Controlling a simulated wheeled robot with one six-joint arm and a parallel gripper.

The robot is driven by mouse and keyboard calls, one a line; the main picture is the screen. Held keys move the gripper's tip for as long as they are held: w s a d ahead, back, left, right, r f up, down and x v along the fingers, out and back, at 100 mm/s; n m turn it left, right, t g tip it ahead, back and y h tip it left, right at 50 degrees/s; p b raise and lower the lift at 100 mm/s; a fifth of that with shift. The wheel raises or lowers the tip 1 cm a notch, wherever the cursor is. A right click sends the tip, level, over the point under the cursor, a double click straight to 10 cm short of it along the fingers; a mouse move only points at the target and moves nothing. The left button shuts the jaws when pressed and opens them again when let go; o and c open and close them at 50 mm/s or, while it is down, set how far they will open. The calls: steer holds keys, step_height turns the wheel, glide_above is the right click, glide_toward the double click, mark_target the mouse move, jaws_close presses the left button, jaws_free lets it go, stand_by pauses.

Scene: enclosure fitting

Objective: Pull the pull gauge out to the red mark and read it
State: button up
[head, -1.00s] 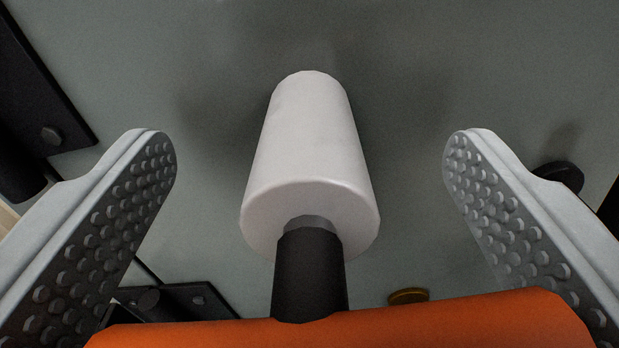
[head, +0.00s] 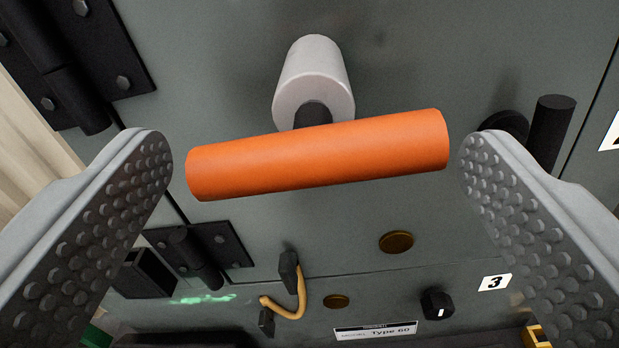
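The pull gauge shows in the head view as a white cylinder (head: 314,80) standing out from the grey panel. A short black rod (head: 313,113) joins it to an orange crossbar handle (head: 318,156), which lies slightly tilted, its right end higher. No red mark or scale can be seen. My gripper (head: 315,170) is open, with one studded finger on each side of the orange handle. The left finger is apart from the handle's left end; the right fingertip is close to its right end, and I cannot tell whether they touch.
Black hinges (head: 75,60) and (head: 200,258) sit on the left. A black knob post (head: 550,130) stands out behind the right finger. Below are a tan looped cable (head: 290,308), a small black knob (head: 437,305), brass discs (head: 396,242), a "3" label (head: 494,283) and a "Type 60" plate (head: 376,331).

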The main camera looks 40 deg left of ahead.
steer(key=shift+o, duration=1.1)
steer(key=shift+d, duration=0.15)
steer(key=shift+s, duration=0.1)
steer(key=v, duration=1.7)
steer(key=shift+d, duration=0.2)
steer(key=shift+s, duration=0.1)
steer(key=s+d+r+m+h, duration=0.1)
steer(key=s+d+h, duration=0.1)
steer(key=d, duration=0.7)
steer(key=s+d+r+m+t+h, duration=0.1)
steer(key=s+d+r+h, duration=0.1)
steer(key=d, duration=0.7)
steer(key=s+d+r+m+t+h, duration=0.1)
steer(key=s+d+r+m+h, duration=0.1)
steer(key=d+h, duration=0.3)
steer(key=s+d, duration=0.1)
steer(key=d, duration=0.3)
steer(key=shift+s+d+r, duration=0.2)
steer(key=shift+s, duration=0.1)
